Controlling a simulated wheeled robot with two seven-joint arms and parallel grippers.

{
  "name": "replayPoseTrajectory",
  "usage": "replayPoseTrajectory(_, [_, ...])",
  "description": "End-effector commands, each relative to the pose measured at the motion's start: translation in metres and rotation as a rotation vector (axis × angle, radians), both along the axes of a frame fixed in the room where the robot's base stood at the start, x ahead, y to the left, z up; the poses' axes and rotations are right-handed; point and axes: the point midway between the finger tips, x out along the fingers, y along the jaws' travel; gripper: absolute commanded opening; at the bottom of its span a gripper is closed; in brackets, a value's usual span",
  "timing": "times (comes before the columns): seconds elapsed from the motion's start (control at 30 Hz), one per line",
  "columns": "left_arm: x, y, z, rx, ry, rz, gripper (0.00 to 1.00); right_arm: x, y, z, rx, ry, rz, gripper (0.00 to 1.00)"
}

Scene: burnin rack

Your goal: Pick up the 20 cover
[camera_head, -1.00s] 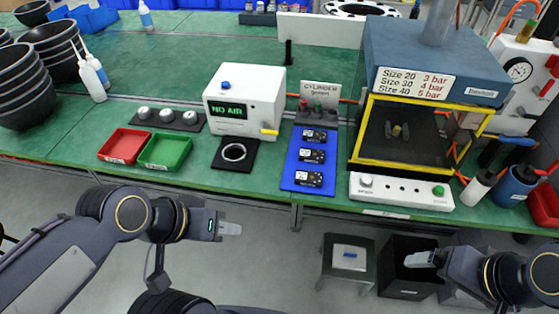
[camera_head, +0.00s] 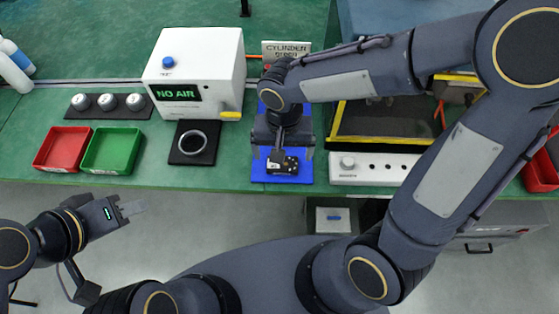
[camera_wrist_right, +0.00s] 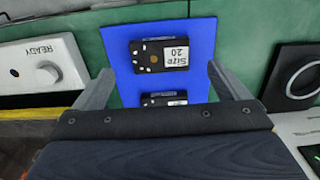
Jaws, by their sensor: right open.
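The 20 cover is a small black block with a white "Size 20" label (camera_wrist_right: 160,54), lying on the blue mat (camera_wrist_right: 118,33) in the right wrist view. It also shows on the front of the mat in the head view (camera_head: 283,166). A second black cover (camera_wrist_right: 163,99) lies behind it, partly hidden by my gripper. My right gripper (camera_wrist_right: 162,80) is open and empty above the mat, its fingers apart on either side of the covers. My left gripper (camera_head: 132,209) is off the bench's front edge at the left, seemingly empty; its jaw gap is unclear.
A white "NO AIR" box (camera_head: 197,75) and a black plate with a ring (camera_head: 193,142) stand left of the mat. Red (camera_head: 62,148) and green (camera_head: 112,151) trays lie further left. A white control box (camera_head: 372,169) stands to the right. My right arm hides much of the press.

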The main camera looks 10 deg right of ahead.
Motion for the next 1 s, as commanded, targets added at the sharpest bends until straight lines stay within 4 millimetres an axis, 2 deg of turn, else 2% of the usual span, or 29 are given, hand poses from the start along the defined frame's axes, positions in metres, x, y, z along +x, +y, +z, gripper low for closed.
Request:
replayPoseTrajectory(0.1, [0.000,0.000,0.001,0.000,0.000,0.000,0.36,-0.002,0.001,-0.020,-0.002,0.007,0.001,0.95])
replayPoseTrajectory(0.23, [0.000,0.000,-0.001,0.000,0.000,0.000,0.36,-0.001,0.001,-0.036,-0.002,0.004,0.001,0.95])
replayPoseTrajectory(0.53, [0.000,0.000,-0.001,0.000,0.000,0.000,0.36,-0.001,0.001,-0.041,0.000,0.000,0.001,0.95])
replayPoseTrajectory(0.9, [0.000,0.000,-0.001,0.000,0.000,0.000,0.36,-0.001,0.001,-0.040,0.000,0.000,0.001,0.46])
replayPoseTrajectory(1.0, [0.000,0.000,-0.001,0.000,0.000,0.000,0.36,0.000,0.001,-0.040,0.000,0.000,0.001,0.46])
